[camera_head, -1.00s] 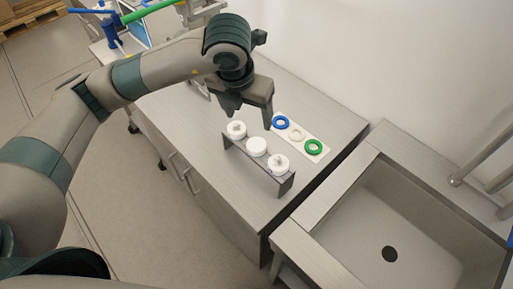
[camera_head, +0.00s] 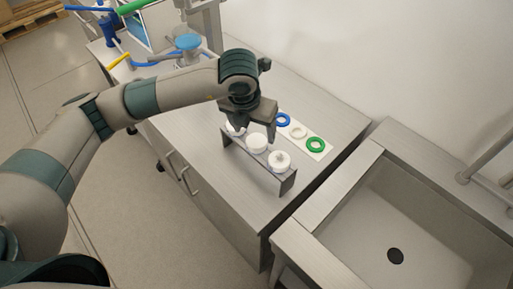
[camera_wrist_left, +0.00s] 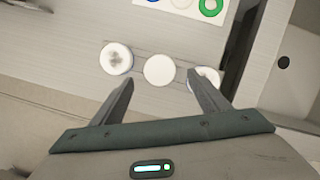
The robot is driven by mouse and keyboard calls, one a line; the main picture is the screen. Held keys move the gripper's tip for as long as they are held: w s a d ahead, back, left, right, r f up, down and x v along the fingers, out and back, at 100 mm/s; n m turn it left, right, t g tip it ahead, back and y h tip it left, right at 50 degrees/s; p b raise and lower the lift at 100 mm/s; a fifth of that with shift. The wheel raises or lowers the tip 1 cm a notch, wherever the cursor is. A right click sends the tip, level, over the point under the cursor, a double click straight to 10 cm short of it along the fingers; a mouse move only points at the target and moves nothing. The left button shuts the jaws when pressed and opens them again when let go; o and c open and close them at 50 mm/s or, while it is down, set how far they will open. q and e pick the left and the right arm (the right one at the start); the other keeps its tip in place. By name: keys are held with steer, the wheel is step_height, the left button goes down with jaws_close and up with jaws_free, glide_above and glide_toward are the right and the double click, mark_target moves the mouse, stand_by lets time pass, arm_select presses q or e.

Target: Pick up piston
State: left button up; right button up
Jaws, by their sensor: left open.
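Three white round pieces, which look like the pistons, sit in a row on a small metal rack (camera_head: 287,184). The left piece (camera_wrist_left: 117,58) has a cross-like mark on top. The middle piece (camera_head: 256,143) is plain white and also shows in the left wrist view (camera_wrist_left: 159,69). The right piece (camera_head: 280,161) has a small raised centre; a finger partly hides it in the left wrist view. My left gripper (camera_head: 252,132) is open and empty, pointing down over the rack. In the left wrist view its fingertips (camera_wrist_left: 161,78) lie either side of the middle piece. I cannot tell its exact height.
A white strip with a blue ring (camera_head: 283,119), a white ring (camera_head: 299,131) and a green ring (camera_head: 315,145) lies behind the rack. A sink (camera_head: 400,215) is to the right. Equipment with blue parts (camera_head: 187,42) stands at the back left.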

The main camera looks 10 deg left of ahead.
mark_target(256, 141)
arm_select(q)
steer(key=shift+w+f, duration=0.15)
steer(key=shift+f, duration=0.25)
steer(key=shift+b+x, duration=0.7)
steer(key=shift+x, duration=1.9)
steer(key=c, duration=1.3)
